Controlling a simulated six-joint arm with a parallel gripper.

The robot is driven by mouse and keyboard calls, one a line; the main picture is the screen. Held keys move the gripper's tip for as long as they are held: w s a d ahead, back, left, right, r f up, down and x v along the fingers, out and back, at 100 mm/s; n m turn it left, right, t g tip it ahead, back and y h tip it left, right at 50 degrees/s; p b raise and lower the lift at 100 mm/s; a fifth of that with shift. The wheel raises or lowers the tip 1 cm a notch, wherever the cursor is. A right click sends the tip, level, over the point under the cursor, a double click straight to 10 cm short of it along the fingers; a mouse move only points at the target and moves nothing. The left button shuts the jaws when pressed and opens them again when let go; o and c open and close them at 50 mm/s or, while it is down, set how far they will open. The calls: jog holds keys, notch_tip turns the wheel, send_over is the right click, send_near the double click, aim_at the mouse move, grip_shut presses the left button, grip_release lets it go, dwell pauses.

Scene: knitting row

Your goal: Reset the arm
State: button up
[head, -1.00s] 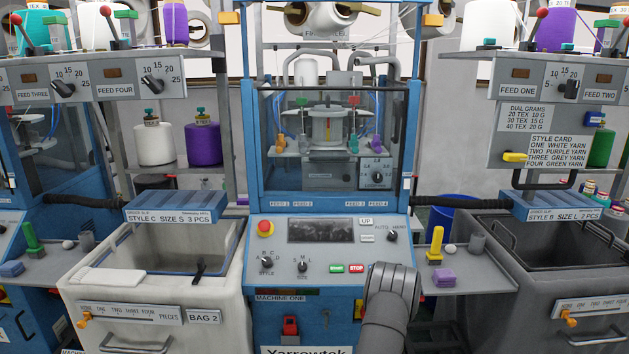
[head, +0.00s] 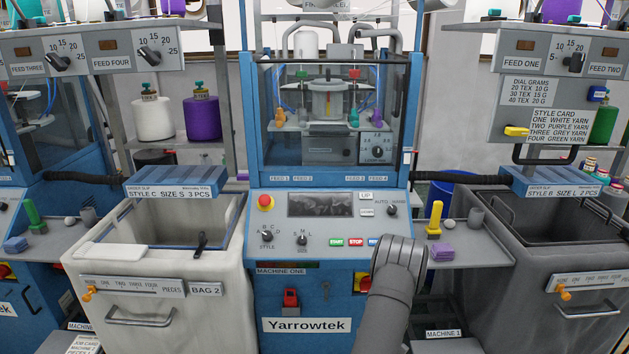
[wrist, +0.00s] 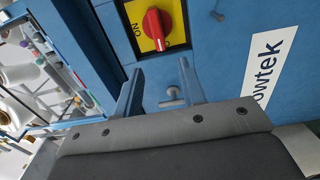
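My arm (head: 395,290) is a dark grey bent link in front of the blue machine's lower right side in the head view; its gripper is hidden there. In the wrist view my gripper (wrist: 160,88) has its two blue-grey fingers apart with nothing held between them. A red rotary knob (wrist: 157,27) on a yellow plate marked ON is just beyond the fingertips, apart from them. A small grey T-shaped piece (wrist: 173,98) shows between the fingers against the blue panel. The yellow plate (head: 363,282) shows partly behind my arm in the head view.
A cream bin (head: 185,255) stands left of the machine and a grey bin (head: 545,235) right. A small shelf (head: 470,245) with a yellow-handled tool (head: 435,222) and purple block (head: 442,252) is close right of my arm.

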jog(key=w+m, duration=0.2)
jog(key=w, duration=0.1)
jog(key=w+m, duration=0.2)
jog(key=w, duration=0.1)
jog(key=w+r+m, duration=0.1)
jog(key=w, duration=0.2)
jog(key=shift+w+d+m, duration=0.15)
jog(key=shift+w+m, duration=0.15)
jog(key=shift+m, duration=0.1)
jog(key=o, duration=0.7)
jog(key=m, duration=1.3)
send_near(364, 281)
jog(key=w, duration=0.2)
jog(key=w+d, duration=0.1)
jog(key=w, duration=0.1)
jog(key=w+f, duration=0.1)
jog(key=w, duration=0.2)
jog(key=shift+w+d, duration=0.1)
jog(key=shift+d, duration=0.2)
